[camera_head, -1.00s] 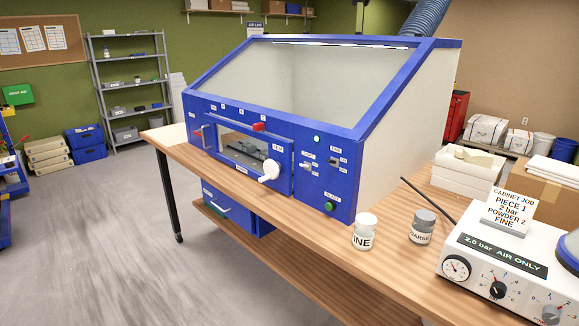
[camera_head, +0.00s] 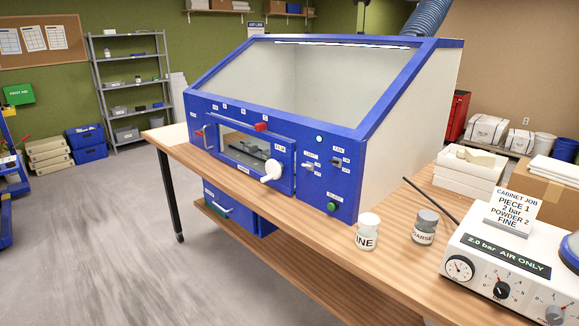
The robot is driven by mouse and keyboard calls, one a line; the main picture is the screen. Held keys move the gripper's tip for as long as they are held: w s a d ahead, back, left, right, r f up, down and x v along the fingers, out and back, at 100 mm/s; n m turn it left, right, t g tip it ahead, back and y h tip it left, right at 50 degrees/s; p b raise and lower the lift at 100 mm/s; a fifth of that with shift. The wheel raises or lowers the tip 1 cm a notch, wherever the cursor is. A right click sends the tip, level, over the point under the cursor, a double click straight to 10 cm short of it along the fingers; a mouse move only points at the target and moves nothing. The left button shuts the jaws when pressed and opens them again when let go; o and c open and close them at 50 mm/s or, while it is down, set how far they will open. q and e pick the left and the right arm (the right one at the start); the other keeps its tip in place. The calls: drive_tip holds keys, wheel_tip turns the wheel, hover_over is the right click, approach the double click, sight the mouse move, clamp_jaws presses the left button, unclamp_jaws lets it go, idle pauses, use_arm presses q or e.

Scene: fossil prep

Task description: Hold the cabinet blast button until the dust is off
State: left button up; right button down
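The blue blast cabinet (camera_head: 345,186) stands on the wooden bench, with a sloped clear window on top. A green round button (camera_head: 332,207) sits low on the right of its front panel; its label is too small to read surely. A small pale light (camera_head: 319,139) shows higher on the panel, above small switches (camera_head: 309,167). Behind the front opening lies a dark grey piece (camera_head: 250,152); I cannot tell whether dust is on it. A white round knob (camera_head: 271,172) is at the opening's lower right. Neither of my grippers is in view.
A FINE jar (camera_head: 367,236) and a COARSE jar (camera_head: 424,229) stand right of the cabinet on the bench (camera_head: 395,268). A white air unit (camera_head: 500,275) with gauge and dials carries a job card (camera_head: 510,209). A dark rod lies behind the jars. Floor at left is clear.

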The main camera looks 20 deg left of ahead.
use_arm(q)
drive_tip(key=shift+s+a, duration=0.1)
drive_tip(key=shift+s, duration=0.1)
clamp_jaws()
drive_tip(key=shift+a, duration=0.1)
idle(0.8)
